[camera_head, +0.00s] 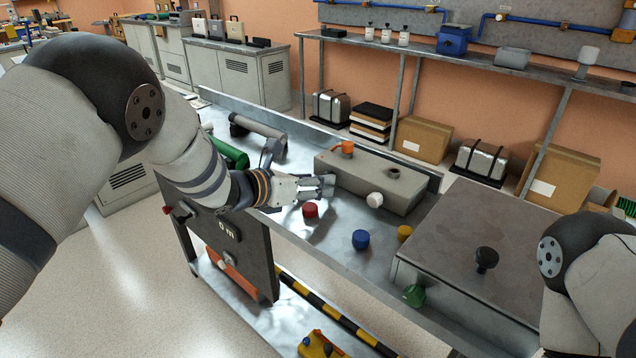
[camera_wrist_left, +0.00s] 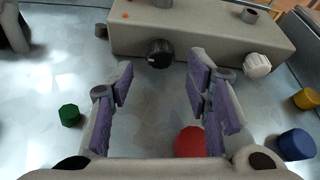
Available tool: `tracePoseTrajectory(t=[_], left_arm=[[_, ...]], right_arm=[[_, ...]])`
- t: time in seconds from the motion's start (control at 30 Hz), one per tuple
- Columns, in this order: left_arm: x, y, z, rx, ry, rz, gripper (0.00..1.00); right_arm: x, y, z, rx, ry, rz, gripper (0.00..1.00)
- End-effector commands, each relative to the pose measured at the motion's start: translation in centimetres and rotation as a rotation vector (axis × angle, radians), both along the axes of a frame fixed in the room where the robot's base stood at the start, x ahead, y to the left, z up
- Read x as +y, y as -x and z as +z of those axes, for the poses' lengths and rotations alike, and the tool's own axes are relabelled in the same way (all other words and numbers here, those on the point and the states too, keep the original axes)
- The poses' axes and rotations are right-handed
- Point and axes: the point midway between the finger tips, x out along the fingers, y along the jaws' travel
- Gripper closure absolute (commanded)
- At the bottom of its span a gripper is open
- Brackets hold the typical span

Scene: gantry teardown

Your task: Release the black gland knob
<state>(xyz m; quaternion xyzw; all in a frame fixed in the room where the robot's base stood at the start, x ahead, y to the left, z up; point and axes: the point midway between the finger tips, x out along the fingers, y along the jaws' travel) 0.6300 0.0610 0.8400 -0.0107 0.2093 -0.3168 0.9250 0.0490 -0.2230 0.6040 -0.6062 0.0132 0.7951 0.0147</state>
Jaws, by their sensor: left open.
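The black gland knob (camera_wrist_left: 160,53) sits on the front face of a long grey block (camera_head: 378,190), with a pale mark on its face. In the head view my gripper hides it. My left gripper (camera_head: 326,187) is open in front of the block. In the left wrist view its purple-padded fingers (camera_wrist_left: 160,82) stand apart, with the knob just beyond their tips and roughly midway between them. I see no contact with the knob. A white knob (camera_head: 374,200) is on the same face, to the right. My right gripper is out of view; only part of its arm shows.
Loose on the metal bench lie a red knob (camera_head: 310,210), a blue one (camera_head: 361,239) and a yellow one (camera_head: 404,232). A small green one (camera_wrist_left: 69,115) lies left of my fingers. A grey box with a black knob (camera_head: 486,258) stands at right.

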Motion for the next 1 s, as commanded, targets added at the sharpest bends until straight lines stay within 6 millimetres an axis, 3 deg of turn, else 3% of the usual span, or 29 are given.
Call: tracePoseTrajectory(t=[0.07,0.4,0.6,0.77,1.0], left_arm=[[-0.6,-0.7,-0.8,0.005,0.001,0.000,0.56],[-1.0,-1.3,-0.4,-0.003,0.001,0.001,0.56],[-1.0,-1.3,-0.4,-0.002,0.002,0.002,1.00],[-1.0,-1.3,-0.5,0.004,0.010,0.001,1.00],[-0.8,-1.4,-0.9,0.148,0.207,0.001,1.00]], right_arm=[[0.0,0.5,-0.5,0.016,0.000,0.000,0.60],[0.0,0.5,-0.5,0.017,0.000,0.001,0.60],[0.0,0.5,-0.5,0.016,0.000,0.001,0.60],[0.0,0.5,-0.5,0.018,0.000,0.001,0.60],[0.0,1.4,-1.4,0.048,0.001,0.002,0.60]])
